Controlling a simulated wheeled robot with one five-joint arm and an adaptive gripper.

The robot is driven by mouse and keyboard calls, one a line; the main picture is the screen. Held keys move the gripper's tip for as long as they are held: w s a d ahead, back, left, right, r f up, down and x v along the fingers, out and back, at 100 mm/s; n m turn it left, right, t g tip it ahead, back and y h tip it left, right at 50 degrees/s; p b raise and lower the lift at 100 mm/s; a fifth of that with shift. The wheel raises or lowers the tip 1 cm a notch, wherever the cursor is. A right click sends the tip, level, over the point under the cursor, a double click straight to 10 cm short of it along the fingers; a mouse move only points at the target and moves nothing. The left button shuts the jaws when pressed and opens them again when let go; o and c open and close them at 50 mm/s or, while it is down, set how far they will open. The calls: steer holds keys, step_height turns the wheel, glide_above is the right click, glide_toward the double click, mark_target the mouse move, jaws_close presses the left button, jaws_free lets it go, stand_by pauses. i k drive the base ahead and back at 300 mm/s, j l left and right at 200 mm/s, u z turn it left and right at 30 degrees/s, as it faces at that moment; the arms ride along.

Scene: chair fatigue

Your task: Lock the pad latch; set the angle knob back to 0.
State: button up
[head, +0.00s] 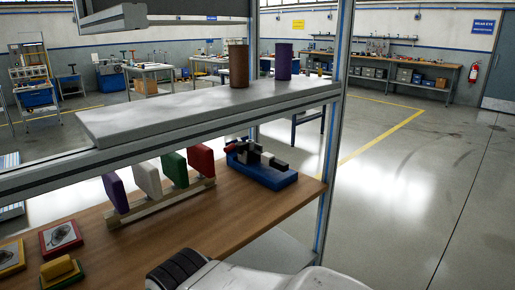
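A blue fixture (268,176) with black clamp-like parts (250,153) and a small red part stands at the right end of the wooden bench. It is too small to tell which part is the pad latch or the angle knob, or how either is set. My arm (245,279) shows as a pale link at the bottom edge with a black ribbed part at its left. My gripper's fingers do not show. The arm is in front of the bench, apart from the blue fixture in the picture.
A rack (160,205) holds purple, white, green and red pads. Framed plates (61,236) lie at the front left. A grey shelf (180,113) with brown (239,66) and purple (284,62) cylinders overhangs the bench. A metal post (332,130) stands right; floor beyond is clear.

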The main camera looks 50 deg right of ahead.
mark_target(227, 149)
steer(key=l+z, duration=0.1)
steer(key=z, duration=0.35)
steer(key=l+z, duration=0.1)
steer(key=z, duration=0.75)
